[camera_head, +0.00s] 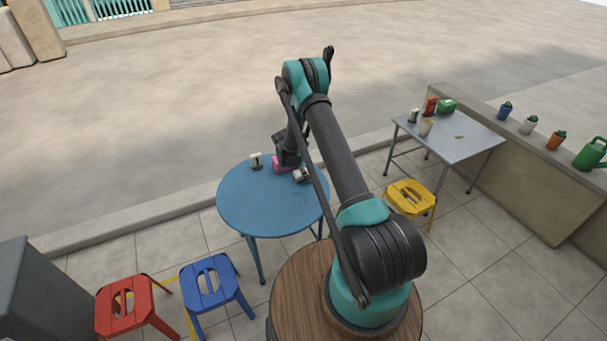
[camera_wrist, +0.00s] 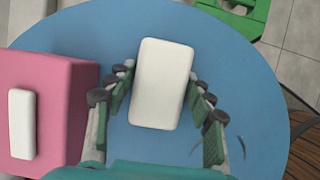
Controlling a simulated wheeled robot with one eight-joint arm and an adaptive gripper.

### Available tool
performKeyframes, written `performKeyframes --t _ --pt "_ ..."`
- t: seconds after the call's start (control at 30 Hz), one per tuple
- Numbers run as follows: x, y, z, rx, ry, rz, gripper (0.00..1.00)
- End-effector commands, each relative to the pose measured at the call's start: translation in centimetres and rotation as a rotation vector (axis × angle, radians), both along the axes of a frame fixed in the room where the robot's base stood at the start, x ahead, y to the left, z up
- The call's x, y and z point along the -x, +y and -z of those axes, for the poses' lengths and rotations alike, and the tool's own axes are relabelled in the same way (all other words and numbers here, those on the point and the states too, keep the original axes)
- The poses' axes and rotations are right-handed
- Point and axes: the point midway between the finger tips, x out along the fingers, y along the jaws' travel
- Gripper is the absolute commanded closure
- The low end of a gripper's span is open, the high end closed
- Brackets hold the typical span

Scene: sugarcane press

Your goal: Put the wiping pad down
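The wiping pad, a white rounded block, shows large in the wrist view (camera_wrist: 162,85) above or on the blue round table (camera_wrist: 245,85). My gripper (camera_wrist: 161,75) has one fingertip at each long side of the pad and appears shut on it. A thin gap may show at the left fingertip. In the head view my gripper (camera_head: 299,172) is low over the right back part of the table (camera_head: 255,205). I cannot tell whether the pad touches the tabletop.
A pink box (camera_wrist: 60,90) with a small white block on its face stands just left of the pad. The table's front left is clear. Red (camera_head: 125,308), blue (camera_head: 210,282) and yellow (camera_head: 410,197) stools stand around.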

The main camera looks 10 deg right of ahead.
Motion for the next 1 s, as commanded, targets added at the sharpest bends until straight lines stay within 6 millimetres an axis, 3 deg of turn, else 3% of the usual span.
performKeyframes --t 0.1,0.53,1.0 --pt "0.0 0.0 0.1 -0.002 0.001 0.000 0.30" --pt "0.1 0.3 -0.9 -0.001 0.001 -0.001 0.30" --pt "1.2 3.5 -9.1 -0.001 0.001 -0.001 0.30"
